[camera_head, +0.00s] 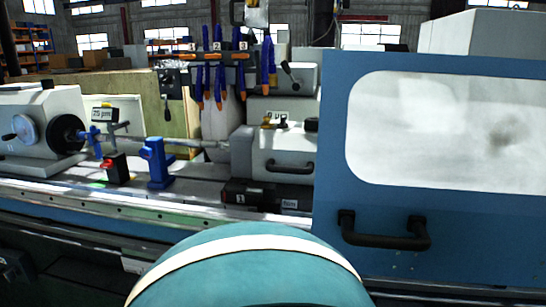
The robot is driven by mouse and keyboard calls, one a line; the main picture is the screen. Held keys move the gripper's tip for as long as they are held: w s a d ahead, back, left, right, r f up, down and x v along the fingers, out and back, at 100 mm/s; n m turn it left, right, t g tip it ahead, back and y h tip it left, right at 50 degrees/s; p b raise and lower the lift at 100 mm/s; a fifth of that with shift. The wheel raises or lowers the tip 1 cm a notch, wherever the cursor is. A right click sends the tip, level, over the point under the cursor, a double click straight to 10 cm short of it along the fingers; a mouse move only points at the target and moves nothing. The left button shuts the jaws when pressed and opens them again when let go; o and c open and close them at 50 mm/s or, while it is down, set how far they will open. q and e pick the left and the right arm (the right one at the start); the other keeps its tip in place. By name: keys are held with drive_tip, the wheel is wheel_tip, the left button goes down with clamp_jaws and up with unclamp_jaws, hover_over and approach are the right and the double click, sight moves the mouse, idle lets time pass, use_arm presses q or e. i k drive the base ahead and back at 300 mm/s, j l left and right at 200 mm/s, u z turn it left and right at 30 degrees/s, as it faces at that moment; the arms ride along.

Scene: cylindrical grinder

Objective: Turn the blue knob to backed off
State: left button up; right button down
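A blue post-like rest (158,165) stands on the machine bed, below the thin horizontal workpiece bar (180,142). A small rounded blue end (145,152) sticks out to the left near its top and may be the blue knob. It is too small to read its setting. Another blue part (94,142) is clamped around the bar's left end, beside the dark chuck (66,134). Neither of my grippers is in view.
A blue door (450,240) with a window and dark handle (385,240) covers the right. A black block with a red top (116,168) stands left of the blue rest. Several blue hoses with orange tips hang from a rail (215,57). A teal rounded shape fills the bottom middle.

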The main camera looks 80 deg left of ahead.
sight(146, 152)
drive_tip(key=u, duration=3.4)
drive_tip(key=i+j, duration=0.25)
drive_tip(key=i+j+z, duration=0.35)
drive_tip(key=j, duration=0.3)
drive_tip(key=i+j+z, duration=0.2)
drive_tip(key=j, duration=0.15)
drive_tip(key=k, duration=0.05)
